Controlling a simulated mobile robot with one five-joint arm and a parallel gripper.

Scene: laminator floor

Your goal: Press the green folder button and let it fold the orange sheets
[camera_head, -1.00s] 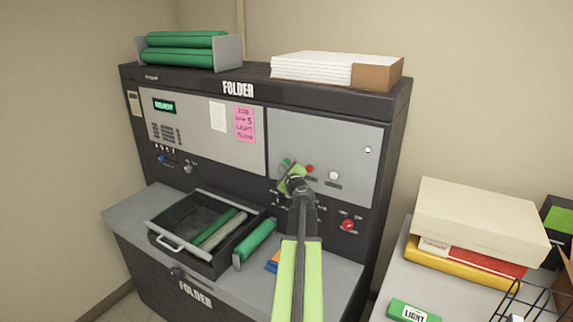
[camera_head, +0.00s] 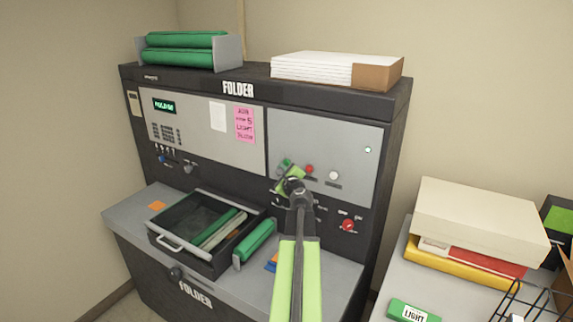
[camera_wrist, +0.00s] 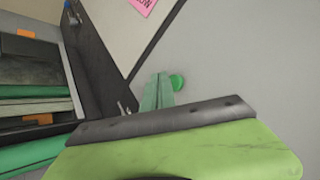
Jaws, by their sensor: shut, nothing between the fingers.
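The folder (camera_head: 325,125) is a dark machine with grey panels; its green display (camera_head: 164,106) is lit. My gripper (camera_head: 287,172) is shut and empty at the right panel. In the wrist view its green fingertips (camera_wrist: 158,90) are right beside the round green button (camera_wrist: 177,82); I cannot tell whether they touch it. In the head view the button is mostly hidden by the gripper. An orange sheet (camera_head: 157,206) lies on the grey ledge at left. A bit of orange also shows in the black tray (camera_head: 180,254), among green and pale rollers.
A red button (camera_head: 309,169) and a white button (camera_head: 334,175) sit right of my gripper, a red knob (camera_head: 348,225) below. Boxes (camera_head: 480,220) and a green LIGHT box (camera_head: 412,310) fill the right table.

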